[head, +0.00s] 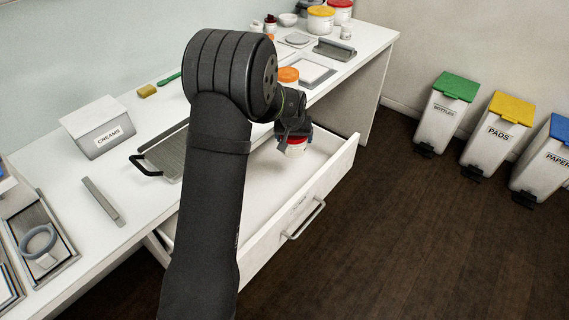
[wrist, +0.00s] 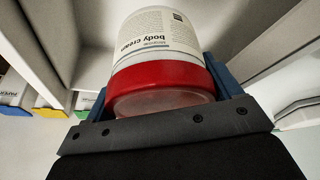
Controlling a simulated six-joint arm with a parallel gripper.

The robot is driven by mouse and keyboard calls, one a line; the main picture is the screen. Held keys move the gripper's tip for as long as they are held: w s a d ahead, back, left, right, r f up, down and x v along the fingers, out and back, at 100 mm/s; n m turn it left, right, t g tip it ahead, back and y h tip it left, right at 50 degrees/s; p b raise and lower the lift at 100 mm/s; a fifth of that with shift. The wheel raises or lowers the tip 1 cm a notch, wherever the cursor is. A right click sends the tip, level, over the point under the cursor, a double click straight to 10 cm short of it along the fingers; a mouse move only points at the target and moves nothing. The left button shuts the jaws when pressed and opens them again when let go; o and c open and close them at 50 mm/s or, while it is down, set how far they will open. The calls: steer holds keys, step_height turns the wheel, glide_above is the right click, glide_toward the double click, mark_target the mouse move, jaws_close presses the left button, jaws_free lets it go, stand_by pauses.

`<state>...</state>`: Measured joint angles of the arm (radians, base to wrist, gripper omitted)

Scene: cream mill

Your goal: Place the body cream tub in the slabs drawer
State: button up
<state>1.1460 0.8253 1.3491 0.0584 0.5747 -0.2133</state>
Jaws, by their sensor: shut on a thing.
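The body cream tub is white with a red lid; in the wrist view the tub (wrist: 158,52) fills the middle, its "body cream" label facing the camera upside down. My gripper (wrist: 160,92) is shut on it, with a blue finger on each side of the lid. In the head view the tub (head: 296,147) hangs below my gripper (head: 293,130), over the open drawer (head: 262,178). The drawer is pulled out from the white desk and its visible floor looks bare. The label on its front is too small to read. My arm hides part of the drawer.
A box marked CREAMS (head: 101,128) and a grey tray with a black handle (head: 163,155) are on the desk. Several tubs, including a yellow-lidded one (head: 321,20), stand at the far end. Bins with green (head: 447,110), yellow and blue lids stand on the floor at right.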

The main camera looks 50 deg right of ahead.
mark_target(291, 144)
step_height(291, 144, down, 11)
steer(key=shift+r, duration=0.1)
stand_by(0.3)
steer(key=o, duration=1)
steer(key=shift+o, duration=0.2)
steer(key=shift+r, duration=0.3)
steer(key=v, duration=1.1)
steer(key=shift+s+a+r, duration=0.1)
steer(key=shift+a+r, duration=0.05)
steer(key=shift+r, duration=0.05)
steer(key=shift+f, duration=0.1)
steer(key=x, duration=1.2)
steer(key=shift+f, duration=0.15)
steer(key=shift+r, duration=0.2)
